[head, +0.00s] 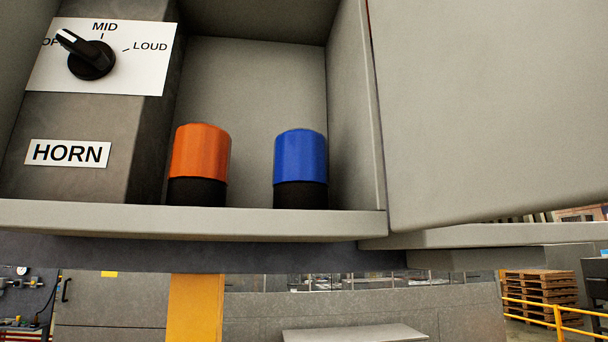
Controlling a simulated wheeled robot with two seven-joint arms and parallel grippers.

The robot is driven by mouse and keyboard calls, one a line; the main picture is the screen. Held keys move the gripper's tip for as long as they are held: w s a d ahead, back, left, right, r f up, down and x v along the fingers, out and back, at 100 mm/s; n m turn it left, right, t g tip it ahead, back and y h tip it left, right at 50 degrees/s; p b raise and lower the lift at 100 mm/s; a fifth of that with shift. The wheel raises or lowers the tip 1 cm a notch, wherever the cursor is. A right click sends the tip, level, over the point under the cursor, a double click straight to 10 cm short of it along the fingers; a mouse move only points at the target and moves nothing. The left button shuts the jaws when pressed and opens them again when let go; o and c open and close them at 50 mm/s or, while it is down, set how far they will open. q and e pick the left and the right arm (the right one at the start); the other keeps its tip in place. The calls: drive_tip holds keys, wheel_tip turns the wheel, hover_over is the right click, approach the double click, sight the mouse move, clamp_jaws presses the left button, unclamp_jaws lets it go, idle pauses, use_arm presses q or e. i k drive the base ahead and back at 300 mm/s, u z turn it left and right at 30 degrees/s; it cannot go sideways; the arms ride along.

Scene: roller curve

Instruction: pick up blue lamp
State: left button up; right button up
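The blue lamp (301,158) stands upright on a black base inside an open grey cabinet (190,220), right of the middle of its floor. The front lip of the cabinet hides the bottom of the base. An orange lamp (201,152) of the same shape stands to its left, with a gap between them. Neither of my grippers is in the head view.
Left of the lamps is a grey horn box with a HORN label (67,153) and a black knob (91,59) turned towards OFF. The cabinet door (490,100) is open on the right. Below are a yellow post (195,306) and a grey surface (355,333).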

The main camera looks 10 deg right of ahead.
sight(300, 172)
drive_tip(key=z, duration=0.05)
drive_tip(key=k, duration=0.95)
drive_tip(key=z, duration=0.7)
drive_tip(key=k, duration=1.15)
drive_tip(key=z, duration=0.5)
